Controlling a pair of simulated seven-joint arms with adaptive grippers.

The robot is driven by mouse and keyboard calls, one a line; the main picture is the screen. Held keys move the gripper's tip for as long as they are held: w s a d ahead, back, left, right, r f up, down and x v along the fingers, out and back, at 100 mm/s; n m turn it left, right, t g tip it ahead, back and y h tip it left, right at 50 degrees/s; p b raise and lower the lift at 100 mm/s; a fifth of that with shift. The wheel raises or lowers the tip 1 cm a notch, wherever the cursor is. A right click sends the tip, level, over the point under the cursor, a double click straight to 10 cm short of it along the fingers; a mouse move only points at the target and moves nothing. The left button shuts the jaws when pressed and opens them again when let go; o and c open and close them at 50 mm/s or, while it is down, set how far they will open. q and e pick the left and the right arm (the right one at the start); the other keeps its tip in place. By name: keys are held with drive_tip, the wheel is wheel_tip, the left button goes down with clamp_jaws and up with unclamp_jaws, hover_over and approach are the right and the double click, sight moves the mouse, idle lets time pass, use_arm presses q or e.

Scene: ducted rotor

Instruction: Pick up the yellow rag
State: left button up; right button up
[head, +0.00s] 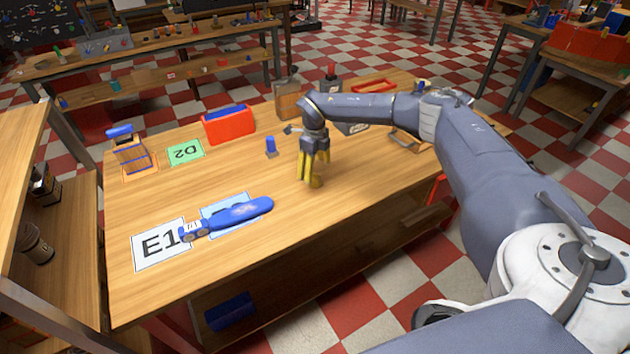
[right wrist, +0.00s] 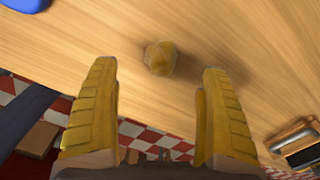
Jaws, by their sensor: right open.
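The yellow rag (right wrist: 160,58) is a small crumpled lump on the wooden table, seen in the right wrist view just beyond and between my fingertips. In the head view the yellow rag (head: 315,181) shows at the lower tips of my right gripper, partly hidden by it. My right gripper (head: 312,170) points down over the table with yellow fingers. In the right wrist view the right gripper (right wrist: 157,75) is open, with nothing between its fingers. My left gripper is not in view.
The wooden table (head: 240,275) has bare room in front of the rag. A blue rotor-like part (head: 240,213) lies near the E1 card (head: 152,250). A red bin (head: 228,126), a small blue item (head: 271,147) and a wire rack (head: 131,155) stand further back.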

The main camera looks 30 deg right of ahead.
sight(315, 174)
drive_tip(key=shift+d+f, duration=0.15)
drive_tip(key=shift+f, duration=2.75)
drive_tip(key=shift+c, duration=0.2)
drive_tip(key=c, duration=1.3)
